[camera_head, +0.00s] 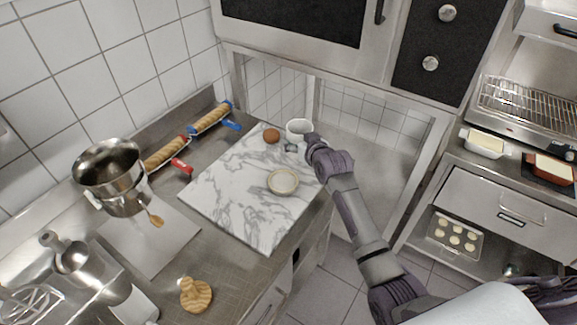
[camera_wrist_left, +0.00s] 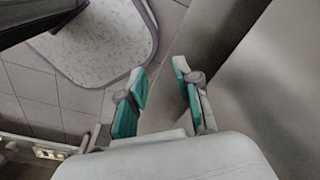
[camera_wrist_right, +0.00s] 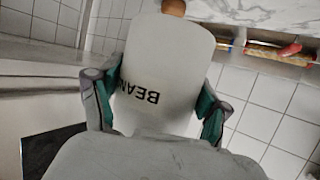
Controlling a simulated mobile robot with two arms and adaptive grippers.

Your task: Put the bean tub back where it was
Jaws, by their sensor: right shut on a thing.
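The bean tub (camera_head: 298,127) is a white tub at the far right corner of the marble board. My right gripper (camera_head: 306,147) is at its near side. In the right wrist view the white tub (camera_wrist_right: 165,60), with black "BEAN" lettering, sits between the two fingers of my right gripper (camera_wrist_right: 158,100), which are shut on it. The tub's base and the surface under it are hard to make out. My left gripper (camera_wrist_left: 160,88) is open and empty in the left wrist view, with floor tiles beyond it; it is not in the head view.
The marble board (camera_head: 235,200) carries a shallow round dish (camera_head: 283,181) and a small brown round object (camera_head: 271,135). Rolling pins with blue (camera_head: 212,117) and red (camera_head: 168,155) handles lie along the wall. A metal pot (camera_head: 110,170) and wooden piece (camera_head: 195,294) stand left. An oven (camera_head: 300,22) hangs above.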

